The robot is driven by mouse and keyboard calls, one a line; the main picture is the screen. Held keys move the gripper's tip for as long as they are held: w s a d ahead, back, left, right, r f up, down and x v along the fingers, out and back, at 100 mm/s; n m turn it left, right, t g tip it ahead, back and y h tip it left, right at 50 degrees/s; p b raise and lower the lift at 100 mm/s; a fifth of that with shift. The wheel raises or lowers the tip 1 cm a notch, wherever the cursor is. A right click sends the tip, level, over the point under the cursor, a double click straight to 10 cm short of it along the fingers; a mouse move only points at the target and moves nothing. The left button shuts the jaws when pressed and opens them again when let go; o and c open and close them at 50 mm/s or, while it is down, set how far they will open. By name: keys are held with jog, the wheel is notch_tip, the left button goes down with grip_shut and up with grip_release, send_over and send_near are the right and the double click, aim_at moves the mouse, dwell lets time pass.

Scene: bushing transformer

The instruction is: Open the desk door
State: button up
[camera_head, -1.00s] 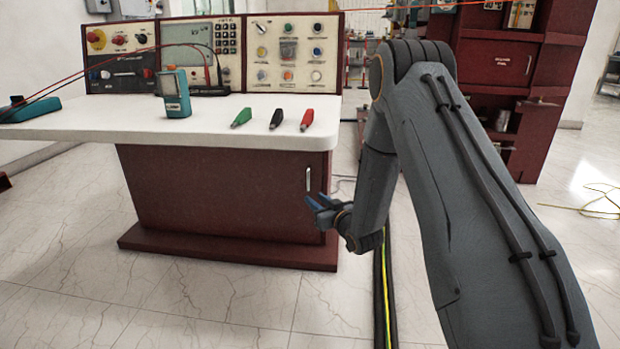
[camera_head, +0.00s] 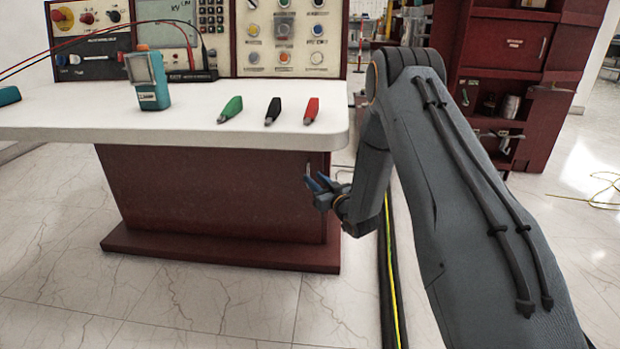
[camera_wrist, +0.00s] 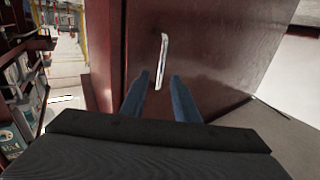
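The desk's dark red front (camera_head: 200,195) stands below a white desktop, and no opening shows in it. A slim upright metal handle (camera_head: 308,166) is at its right end, partly hidden by my gripper. My gripper (camera_head: 315,187) is in front of the handle's lower part in the head view. In the wrist view, the handle (camera_wrist: 162,60) stands on the red door panel (camera_wrist: 215,50), beyond and between the two blue fingertips (camera_wrist: 160,82). The fingers are apart with nothing held. The handle looks a little ahead of the tips; contact cannot be told.
The white desktop (camera_head: 60,118) overhangs the front and bears a teal handheld meter (camera_head: 147,80) and green, black and red clips. Black and yellow cables (camera_head: 392,275) run along the floor beside my arm. The tiled floor before the desk is clear.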

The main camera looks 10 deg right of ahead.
jog(key=b+x, duration=0.1)
jog(key=x, duration=0.2)
jog(key=shift+w, duration=0.25)
grip_shut()
